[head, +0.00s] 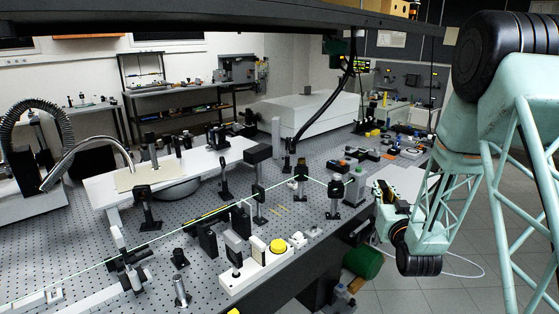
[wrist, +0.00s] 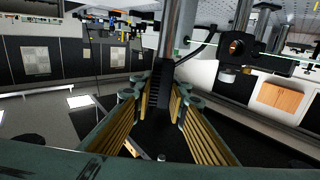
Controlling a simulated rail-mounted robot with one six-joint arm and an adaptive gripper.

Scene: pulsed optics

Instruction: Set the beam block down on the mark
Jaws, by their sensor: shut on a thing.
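My gripper (wrist: 163,98) shows in the wrist view with its gold-ribbed fingers closed on a dark upright piece (wrist: 162,80), which I take to be the beam block. A bright metal post rises above it in that view; I cannot tell whether they are joined. In the head view my gripper (head: 384,190) is at the right edge of the perforated optical table (head: 190,262), and the held block cannot be made out clearly.
A green beam crosses the table among black mounts, including a post-mounted optic (head: 334,194) near my gripper. A white unit with a yellow button (head: 278,246) stands at the front edge. Another dark mount (wrist: 238,48) stands right of the held piece in the wrist view.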

